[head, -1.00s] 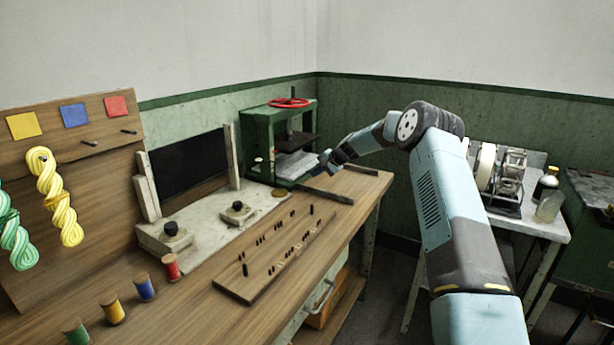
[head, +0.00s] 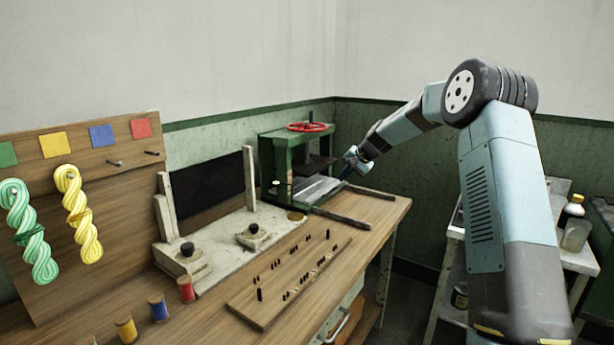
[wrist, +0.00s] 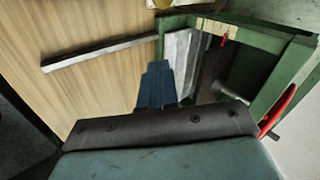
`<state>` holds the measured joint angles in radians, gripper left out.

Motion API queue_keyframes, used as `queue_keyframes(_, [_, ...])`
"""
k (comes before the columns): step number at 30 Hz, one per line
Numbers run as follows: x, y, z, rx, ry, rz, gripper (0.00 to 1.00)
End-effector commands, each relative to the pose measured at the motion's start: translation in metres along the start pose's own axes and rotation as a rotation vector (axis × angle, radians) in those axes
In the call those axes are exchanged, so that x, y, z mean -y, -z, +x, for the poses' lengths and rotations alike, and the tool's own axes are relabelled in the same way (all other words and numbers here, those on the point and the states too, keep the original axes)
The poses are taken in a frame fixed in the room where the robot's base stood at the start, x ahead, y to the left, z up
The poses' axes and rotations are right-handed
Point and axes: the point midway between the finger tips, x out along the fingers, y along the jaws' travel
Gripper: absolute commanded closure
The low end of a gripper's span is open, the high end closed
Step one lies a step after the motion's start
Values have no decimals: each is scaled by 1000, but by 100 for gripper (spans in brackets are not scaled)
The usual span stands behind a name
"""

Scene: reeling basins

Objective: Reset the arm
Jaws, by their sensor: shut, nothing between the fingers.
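My arm reaches out from the right in the head view, bent at its dark joint. My gripper (head: 346,173) is at its far end, pointing down and left, beside the green press (head: 268,165) with the red handwheel (head: 307,127). In the wrist view the blue fingers of my gripper (wrist: 157,68) are together, with nothing between them. They show in front of the pale plate (wrist: 180,58) of the press. I cannot tell the exact gap between the fingertips and the press or bench.
The wooden bench (head: 385,203) carries a pegged board (head: 255,312), thread spools (head: 186,289) and a pale stand with a dark panel (head: 206,188). Twisted skeins (head: 80,215) hang at left. A side table (head: 585,262) with bottles stands behind my arm at right.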

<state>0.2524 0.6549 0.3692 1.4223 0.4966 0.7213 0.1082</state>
Motion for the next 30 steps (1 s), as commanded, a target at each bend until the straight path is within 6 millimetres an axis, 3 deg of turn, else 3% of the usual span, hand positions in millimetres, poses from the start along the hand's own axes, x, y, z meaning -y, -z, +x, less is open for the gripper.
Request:
queue_keyframes(5, [16,-39,-48,-12,-67,-89,100])
queue_keyframes(15, [24,-114,-135,-42,-191,-231,100])
queue_keyframes(30, [-3,-235,-250,-97,-348,-383,100])
